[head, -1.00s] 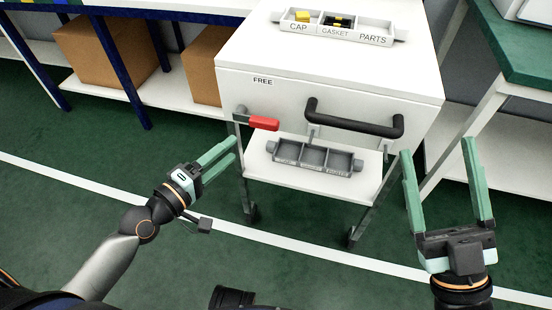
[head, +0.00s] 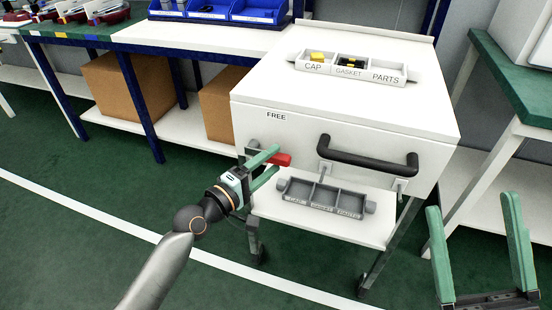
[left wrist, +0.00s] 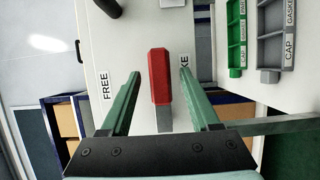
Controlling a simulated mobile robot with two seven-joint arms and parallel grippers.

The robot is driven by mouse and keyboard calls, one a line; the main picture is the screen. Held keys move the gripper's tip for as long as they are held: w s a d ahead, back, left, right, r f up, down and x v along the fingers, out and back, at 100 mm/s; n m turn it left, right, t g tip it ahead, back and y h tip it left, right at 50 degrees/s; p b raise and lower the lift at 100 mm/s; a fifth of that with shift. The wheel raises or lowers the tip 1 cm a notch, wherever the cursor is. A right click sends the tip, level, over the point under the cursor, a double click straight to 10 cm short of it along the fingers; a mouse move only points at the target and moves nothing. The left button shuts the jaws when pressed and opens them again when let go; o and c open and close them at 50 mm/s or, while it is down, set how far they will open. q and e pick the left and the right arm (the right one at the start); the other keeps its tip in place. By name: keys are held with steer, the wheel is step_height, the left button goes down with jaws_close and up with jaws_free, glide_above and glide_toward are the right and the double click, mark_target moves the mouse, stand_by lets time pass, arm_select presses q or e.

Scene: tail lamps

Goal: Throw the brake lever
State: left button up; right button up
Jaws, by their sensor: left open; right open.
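The red brake lever (head: 281,160) is on the front left of the white cart (head: 350,85), below the word FREE. In the left wrist view the lever (left wrist: 159,78) lies between the two open fingers of my left gripper (left wrist: 157,95), apart from both. FREE is printed on one side of it, and a partly hidden label ending in KE on the other. In the head view my left gripper (head: 268,167) is at the lever, covering part of its mount. My right gripper (head: 482,250) is open and empty at the lower right, away from the cart.
A black handle (head: 368,158) sticks out right of the lever. A grey tray (head: 325,198) lies on the cart's lower shelf, and a light tray (head: 355,68) with small parts on top. Workbenches stand left and right. The green floor in front is clear.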

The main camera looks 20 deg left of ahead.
arm_select(q)
steer(key=shift+x, duration=1.1)
steer(key=shift+c, duration=0.4)
jaws_close()
